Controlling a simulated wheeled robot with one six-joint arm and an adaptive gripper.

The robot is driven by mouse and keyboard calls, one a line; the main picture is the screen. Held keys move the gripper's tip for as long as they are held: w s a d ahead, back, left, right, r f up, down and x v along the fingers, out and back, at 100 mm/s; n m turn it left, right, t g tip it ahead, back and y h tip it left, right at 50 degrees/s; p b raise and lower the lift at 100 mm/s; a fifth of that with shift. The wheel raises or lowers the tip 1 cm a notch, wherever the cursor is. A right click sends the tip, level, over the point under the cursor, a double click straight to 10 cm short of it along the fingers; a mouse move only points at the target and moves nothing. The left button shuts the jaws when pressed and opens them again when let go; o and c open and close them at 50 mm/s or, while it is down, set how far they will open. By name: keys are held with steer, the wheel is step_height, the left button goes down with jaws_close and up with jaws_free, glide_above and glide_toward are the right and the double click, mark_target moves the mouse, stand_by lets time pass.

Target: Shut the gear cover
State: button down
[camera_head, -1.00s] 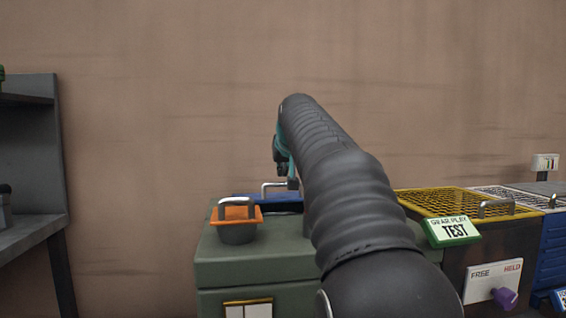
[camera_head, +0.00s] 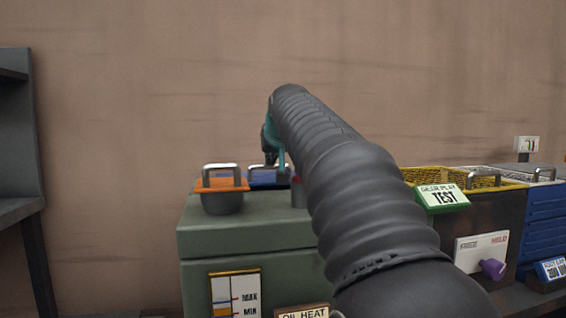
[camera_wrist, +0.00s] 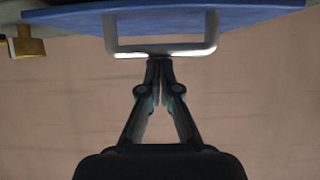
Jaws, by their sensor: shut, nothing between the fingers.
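A blue panel (camera_wrist: 200,18) with a silver bar handle (camera_wrist: 160,50) fills the top of the wrist view; no label on it shows to say if it is the gear cover. In the head view the blue panel (camera_head: 262,179) lies on top of the green housing (camera_head: 250,236), partly hidden by my arm. My gripper (camera_wrist: 160,62) is shut and empty, its fingertips at the middle of the handle's bar; I cannot tell if they touch. In the head view my gripper (camera_head: 271,150) shows just above the blue panel.
An orange-rimmed pot (camera_head: 222,198) with a handle stands left of the blue panel. Right of my arm are a "GEAR PLAY TEST" sign (camera_head: 443,197), a yellow mesh cover (camera_head: 483,180) and a purple knob (camera_head: 492,269). A grey shelf (camera_head: 20,140) stands far left.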

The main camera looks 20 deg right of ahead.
steer(key=shift+s+a+f, duration=0.1)
steer(key=shift+s+f, duration=0.05)
steer(key=shift+f, duration=0.3)
steer(key=shift+s+a+f, duration=0.1)
steer(key=shift+f, duration=0.35)
